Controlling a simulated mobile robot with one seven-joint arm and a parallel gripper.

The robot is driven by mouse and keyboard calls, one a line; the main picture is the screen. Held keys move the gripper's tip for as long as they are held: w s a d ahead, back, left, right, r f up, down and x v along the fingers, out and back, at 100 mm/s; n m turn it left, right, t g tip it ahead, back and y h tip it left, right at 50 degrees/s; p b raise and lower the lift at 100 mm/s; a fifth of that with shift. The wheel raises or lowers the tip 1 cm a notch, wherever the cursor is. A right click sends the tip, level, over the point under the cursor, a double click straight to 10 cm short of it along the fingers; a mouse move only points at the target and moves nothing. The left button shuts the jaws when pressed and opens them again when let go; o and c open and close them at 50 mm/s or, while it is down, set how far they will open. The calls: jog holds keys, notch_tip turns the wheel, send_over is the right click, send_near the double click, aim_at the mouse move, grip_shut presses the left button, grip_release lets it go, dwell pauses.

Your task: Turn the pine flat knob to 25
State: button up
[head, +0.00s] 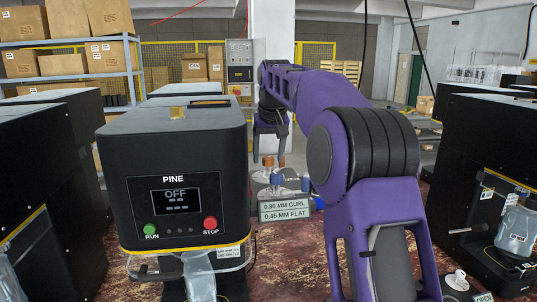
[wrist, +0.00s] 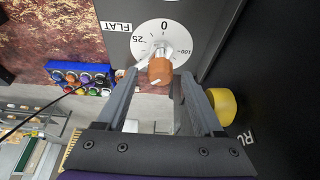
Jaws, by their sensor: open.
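In the wrist view the orange-brown flat knob (wrist: 160,70) sits on a white dial (wrist: 150,40) beside the label FLAT. The dial has 0 at the top, 25 to its left and 100 to its right. I cannot tell for sure which mark the knob's pointer is at. My gripper (wrist: 159,76) is open, with one finger on each side of the knob and gaps showing. In the head view the black PINE machine (head: 175,150) stands left of my arm, its screen reading OFF. My gripper is small and partly hidden there.
A sign (head: 285,209) reads 0.80 MM CURL and 0.45 MM FLAT. In the wrist view a yellow round part (wrist: 223,105) is close behind the right finger. A rack of coloured caps (wrist: 85,76) is at left. Other black machines (head: 490,150) stand on both sides.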

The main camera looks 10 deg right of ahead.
grip_shut()
dwell(0.3)
jog(key=m+h, duration=0.1)
jog(key=m, duration=0.1)
jog(key=shift+a+m, duration=0.15)
jog(key=shift+m, duration=0.25)
jog(key=shift+m+h, duration=0.4)
jog(key=shift+m, duration=0.5)
grip_release()
